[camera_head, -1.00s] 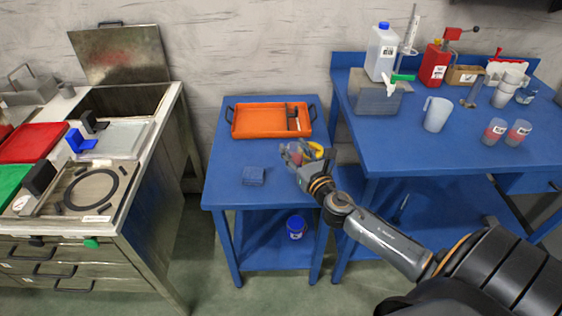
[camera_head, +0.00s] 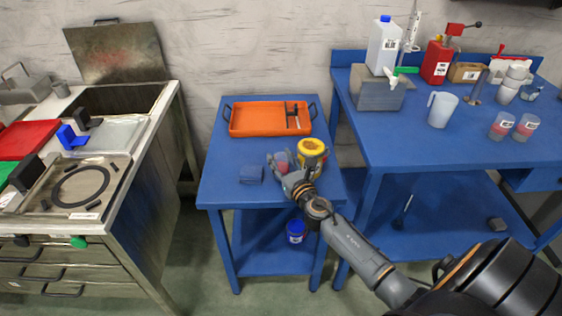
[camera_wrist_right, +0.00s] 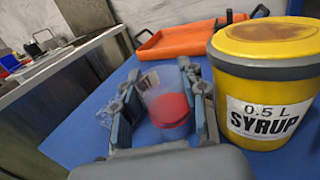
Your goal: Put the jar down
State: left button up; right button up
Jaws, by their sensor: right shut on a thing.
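My right gripper (camera_head: 284,166) is low over the small blue table, its fingers closed around a clear jar with red contents (camera_head: 282,157). In the right wrist view the jar (camera_wrist_right: 166,98) stands between the two fingers (camera_wrist_right: 160,100), roughly upright. I cannot tell whether its base touches the table top. A yellow tub labelled "SYRUP" (camera_head: 312,149) stands just right of the gripper; in the wrist view the tub (camera_wrist_right: 265,85) is close beside the right finger. My left gripper is not in view.
An orange tray (camera_head: 262,131) lies at the back of the small blue table (camera_head: 222,180). The larger blue table (camera_head: 400,140) at right holds a pitcher (camera_head: 441,109), two red-filled cups and containers. The front left table top is clear.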

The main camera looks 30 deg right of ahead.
aim_at(284, 164)
jog(key=shift+f, duration=0.2)
jog(key=o, duration=1)
jog(key=shift+r, duration=0.1)
jog(key=shift+r, duration=0.2)
jog(key=s, duration=0.5)
jog(key=s+a, duration=0.1)
jog(key=s, duration=0.1)
jog(key=shift+s+a+f, duration=0.1)
jog(key=shift+s, duration=0.1)
